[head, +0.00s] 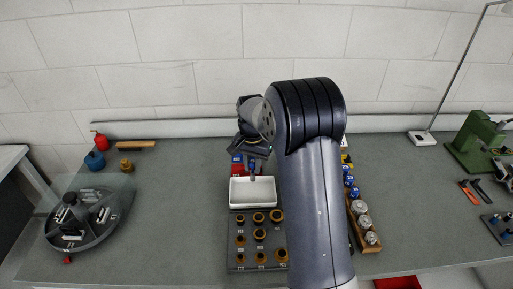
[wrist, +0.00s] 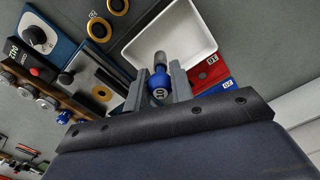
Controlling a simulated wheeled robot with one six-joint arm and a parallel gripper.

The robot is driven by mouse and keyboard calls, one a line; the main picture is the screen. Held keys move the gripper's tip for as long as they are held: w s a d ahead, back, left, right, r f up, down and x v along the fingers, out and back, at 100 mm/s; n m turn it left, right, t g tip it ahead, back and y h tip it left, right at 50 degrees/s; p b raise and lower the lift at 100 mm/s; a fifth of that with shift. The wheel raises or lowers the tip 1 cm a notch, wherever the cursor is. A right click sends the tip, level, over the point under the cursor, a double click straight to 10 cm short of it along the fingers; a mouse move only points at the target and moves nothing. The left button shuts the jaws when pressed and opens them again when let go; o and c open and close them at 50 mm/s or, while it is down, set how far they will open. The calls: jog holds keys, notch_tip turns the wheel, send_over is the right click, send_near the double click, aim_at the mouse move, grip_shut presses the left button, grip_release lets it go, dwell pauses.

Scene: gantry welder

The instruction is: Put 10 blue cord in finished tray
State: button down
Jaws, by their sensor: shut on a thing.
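My gripper (head: 253,155) is shut on the blue cord (wrist: 158,88), a short blue piece marked 10 with a grey metal end. In the wrist view my gripper (wrist: 160,84) has a finger on each side of it. The blue cord (head: 253,166) also shows in the head view, under the jaws near the far edge of a white tray. This white tray (head: 233,192), likely the finished tray, looks empty. In the wrist view the tray (wrist: 211,48) lies just beyond the cord's metal end. I cannot tell the cord's exact height above it.
A dark board (head: 248,217) with several brass-coloured rings adjoins the tray's near side. Red and blue blocks (wrist: 208,71) stand beside the tray. A wooden rack (head: 353,226) of silver cylinders is at right, partly behind my arm. A round carousel (head: 82,238) stands at left; bench between is clear.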

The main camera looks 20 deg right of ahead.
jog(key=shift+m, duration=0.7)
jog(key=shift+w+d+f+b, duration=0.1)
jog(key=shift+w+f+b, duration=0.45)
jog(key=shift+f, duration=1.1)
jog(key=shift+w+d+f+b, duration=0.1)
jog(key=shift+w+f+b, duration=0.4)
jog(key=shift+f, duration=1.1)
jog(key=shift+w+d+f+b, duration=0.1)
jog(key=shift+w+f+b, duration=0.4)
jog(key=shift+f, duration=1.15)
jog(key=shift+f+b, duration=0.5)
jog(key=shift+f, duration=0.1)
jog(key=c, duration=1.1)
grip_release()
jog(key=shift+c, duration=0.2)
notch_tip(320, 180, up, 11)
jog(key=b, duration=0.1)
jog(key=shift+b, duration=0.4)
jog(key=shift+f, duration=0.15)
